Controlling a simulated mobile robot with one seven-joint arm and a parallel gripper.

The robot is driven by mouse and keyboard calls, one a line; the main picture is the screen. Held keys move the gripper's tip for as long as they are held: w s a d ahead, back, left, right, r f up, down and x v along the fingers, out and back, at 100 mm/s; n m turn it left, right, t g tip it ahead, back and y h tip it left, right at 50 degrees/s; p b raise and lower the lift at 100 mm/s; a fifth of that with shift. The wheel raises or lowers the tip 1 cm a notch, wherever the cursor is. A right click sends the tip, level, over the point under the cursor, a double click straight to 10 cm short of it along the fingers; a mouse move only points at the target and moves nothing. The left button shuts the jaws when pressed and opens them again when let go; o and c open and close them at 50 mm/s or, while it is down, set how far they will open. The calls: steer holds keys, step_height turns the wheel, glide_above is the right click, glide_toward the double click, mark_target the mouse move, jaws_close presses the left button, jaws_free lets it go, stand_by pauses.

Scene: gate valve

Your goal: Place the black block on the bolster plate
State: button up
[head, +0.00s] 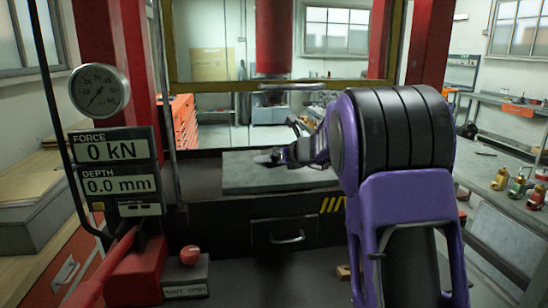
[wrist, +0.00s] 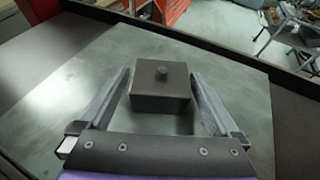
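My gripper (wrist: 162,75) is open around the block, one finger on each side, with narrow gaps between fingers and block. In the head view the bolster plate (head: 255,183) lies on the press bed, and my gripper (head: 272,158) is low over it. There the block is small, dark and hard to tell from the gripper.
The red press ram (head: 273,38) hangs above the plate, behind a yellow frame. A gauge (head: 99,90) and a display reading 0 kN and 0.0 mm (head: 114,163) stand at left. A red lever (head: 105,265) is at front left. Padlocks (head: 518,185) sit on the right bench.

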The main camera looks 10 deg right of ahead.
steer(key=shift+r, duration=0.2)
steer(key=v, duration=1.2)
steer(key=shift+d, duration=0.1)
